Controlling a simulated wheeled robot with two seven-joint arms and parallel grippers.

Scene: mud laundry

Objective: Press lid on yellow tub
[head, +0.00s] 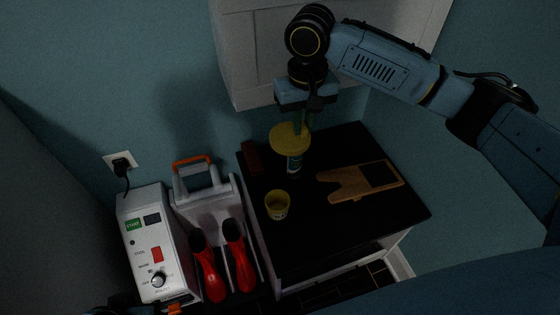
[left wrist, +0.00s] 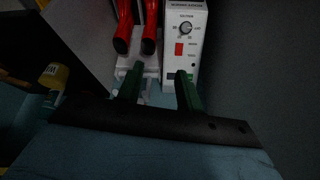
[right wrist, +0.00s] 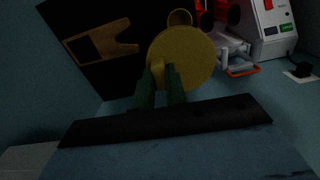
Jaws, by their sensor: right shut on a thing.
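The yellow tub (head: 277,205) stands upright on the black tabletop with its top open. It also shows in the right wrist view (right wrist: 180,17), partly behind the lid, and at the left of the left wrist view (left wrist: 54,76). The round yellow lid (head: 289,138) is held by my right gripper (head: 299,122), above and behind the tub and apart from it. In the right wrist view my right gripper (right wrist: 160,74) is shut on the knob of the lid (right wrist: 188,58).
A wooden boot jack (head: 350,184) lies right of the tub. A brown block (head: 252,158) and a bottle (head: 294,164) are at the back of the black table (head: 330,230). Red boots (head: 207,268) and a white control box (head: 150,240) stand left. A white cabinet (head: 245,50) hangs above.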

